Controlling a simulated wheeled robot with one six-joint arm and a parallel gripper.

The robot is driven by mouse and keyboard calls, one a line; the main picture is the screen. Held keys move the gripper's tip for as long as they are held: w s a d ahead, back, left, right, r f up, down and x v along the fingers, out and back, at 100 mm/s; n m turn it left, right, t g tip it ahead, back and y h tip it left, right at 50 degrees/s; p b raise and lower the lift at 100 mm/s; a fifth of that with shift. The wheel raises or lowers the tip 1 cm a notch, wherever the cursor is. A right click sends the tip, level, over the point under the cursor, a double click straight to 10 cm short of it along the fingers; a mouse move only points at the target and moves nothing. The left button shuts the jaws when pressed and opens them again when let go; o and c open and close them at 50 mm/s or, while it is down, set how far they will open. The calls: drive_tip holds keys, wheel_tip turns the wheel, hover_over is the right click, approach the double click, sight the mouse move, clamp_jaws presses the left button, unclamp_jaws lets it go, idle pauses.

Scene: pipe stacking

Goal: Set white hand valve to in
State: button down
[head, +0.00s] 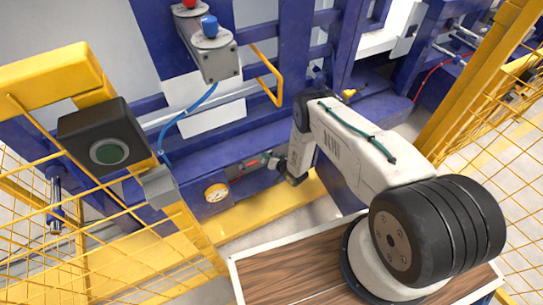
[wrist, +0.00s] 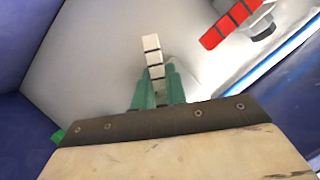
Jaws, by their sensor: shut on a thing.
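The white hand valve (wrist: 151,48) is a pale, segmented handle in the wrist view, standing out from a light panel. The green fingers of my gripper (wrist: 157,80) are on either side of its lower part, shut on it. The upper end of the handle sticks out beyond the fingertips. In the head view my gripper (head: 274,164) reaches into the recess of the blue frame, and I cannot make out the white handle there.
A red hand valve (wrist: 232,23) is close by on the right in the wrist view. A round gauge (head: 216,193) sits left of my gripper in the head view. Blue beams (head: 190,160) surround the recess. A yellow mesh fence (head: 60,230) and a black button box (head: 104,140) stand at the left.

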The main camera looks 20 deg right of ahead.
drive_tip(key=shift+w+r+m+y, duration=0.3)
drive_tip(key=shift+r+m, duration=0.1)
drive_tip(key=shift+m, duration=0.1)
drive_tip(key=shift+w+r, duration=0.1)
drive_tip(key=shift+w, duration=0.05)
drive_tip(key=c, duration=1.4)
unclamp_jaws()
drive_tip(key=shift+d, duration=0.1)
drive_tip(key=shift+c, duration=0.2)
drive_tip(key=shift+s, duration=0.3)
drive_tip(key=shift+s, duration=0.35)
drive_tip(key=v, duration=0.7)
drive_tip(key=shift+w, duration=0.1)
